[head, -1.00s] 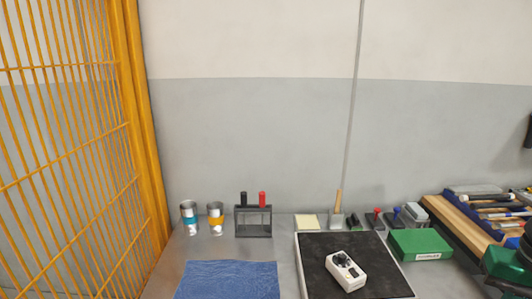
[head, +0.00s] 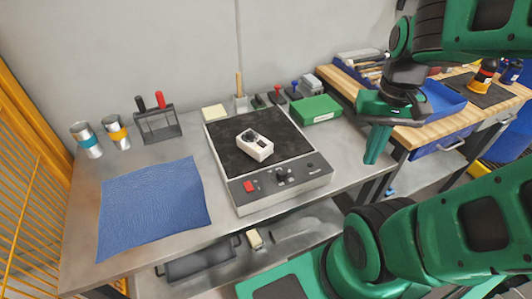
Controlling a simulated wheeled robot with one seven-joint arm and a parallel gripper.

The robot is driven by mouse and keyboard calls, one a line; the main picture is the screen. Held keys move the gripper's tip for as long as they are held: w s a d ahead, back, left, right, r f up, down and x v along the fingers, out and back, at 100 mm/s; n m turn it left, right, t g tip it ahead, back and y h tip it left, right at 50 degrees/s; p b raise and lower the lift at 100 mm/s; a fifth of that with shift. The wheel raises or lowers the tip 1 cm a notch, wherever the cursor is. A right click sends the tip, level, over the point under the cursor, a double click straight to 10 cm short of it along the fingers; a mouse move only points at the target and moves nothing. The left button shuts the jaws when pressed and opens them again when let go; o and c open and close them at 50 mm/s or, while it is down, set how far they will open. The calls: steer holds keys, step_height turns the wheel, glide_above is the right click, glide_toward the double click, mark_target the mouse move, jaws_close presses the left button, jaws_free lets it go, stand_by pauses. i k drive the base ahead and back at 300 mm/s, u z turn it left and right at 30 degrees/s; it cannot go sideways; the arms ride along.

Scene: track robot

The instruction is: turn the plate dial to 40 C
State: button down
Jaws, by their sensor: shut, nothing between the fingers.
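On the panel are a red switch (head: 250,186) and a dark plate dial (head: 283,175); the dial's setting is too small to read. A white box with a dark knob (head: 256,147) sits on the plate's top. My gripper (head: 373,158) is shut and empty, pointing down to the right of the plate, apart from it and from the dial.
A blue cloth (head: 150,207) lies left of the plate. Two cans (head: 88,143) and a wire holder (head: 157,126) with a black and a red handle stand behind it. A green box (head: 315,110) is behind right. A wooden-topped bench (head: 440,115) with a blue tray stands right.

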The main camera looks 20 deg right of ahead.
mark_target(282, 174)
steer(key=u, duration=0.75)
steer(key=k, duration=1)
steer(key=z, duration=1.25)
steer(key=i, duration=1)
steer(key=u, duration=0.05)
